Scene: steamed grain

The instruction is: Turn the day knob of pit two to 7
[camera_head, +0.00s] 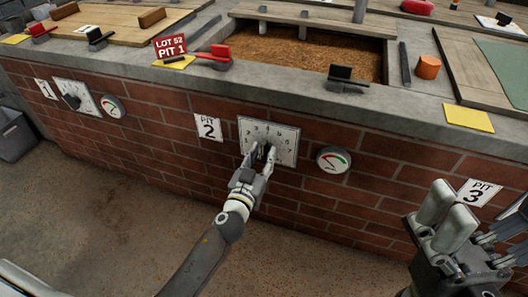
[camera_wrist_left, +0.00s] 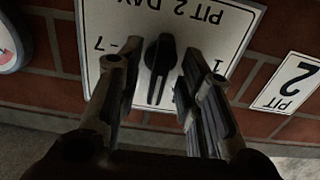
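The pit two day dial (camera_head: 285,151) is a white plate on the brick wall, right of the PIT 2 sign (camera_head: 208,127). Its black knob (camera_wrist_left: 160,55) shows upside down in the left wrist view, with 7 at left and 1 at right. My left gripper (camera_head: 262,152) is in front of the dial; in the left wrist view its fingers (camera_wrist_left: 152,70) are open, one on each side of the knob with gaps visible. The number at the pointer is unclear.
A round gauge (camera_head: 333,159) is mounted just right of the dial. The pit one dial (camera_head: 76,97) is farther left and the PIT 3 sign (camera_head: 478,192) farther right. The concrete ledge (camera_head: 240,82) above carries tools and a pit of grain (camera_head: 300,52). The floor in front is clear.

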